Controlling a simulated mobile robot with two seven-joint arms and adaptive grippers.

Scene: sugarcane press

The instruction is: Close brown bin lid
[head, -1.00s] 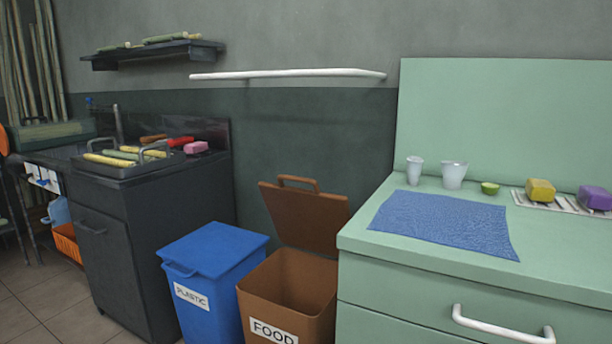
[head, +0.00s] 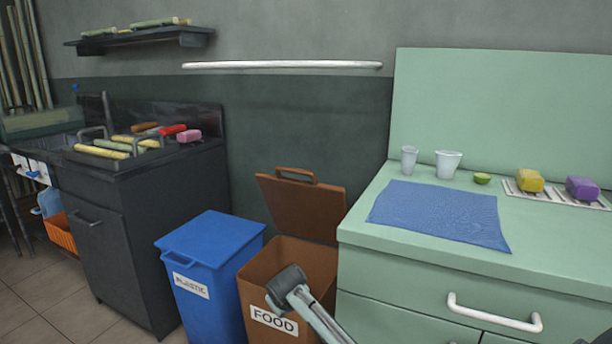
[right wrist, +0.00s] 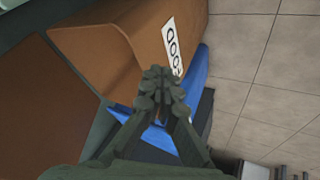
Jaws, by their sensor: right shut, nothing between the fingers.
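The brown bin (head: 262,279), labelled FOOD, stands between the blue bin and the green cabinet. Its brown lid (head: 300,205) is open, tilted back near the wall, with a handle on its top edge. My right gripper (right wrist: 157,82) is shut and empty in the right wrist view. There the brown bin (right wrist: 128,35) and part of the lid (right wrist: 40,110) lie behind it. In the head view, a dark-ended part of my arm covers some of the bin's front and opening. I cannot make out the fingers there. My left gripper is out of view.
The blue bin (head: 208,260), labelled PLASTIC, has its lid shut and stands close on the left. The green cabinet (head: 400,270) is close on the right, with a blue cloth (head: 440,213) and cups on top. A dark counter (head: 130,225) stands further left.

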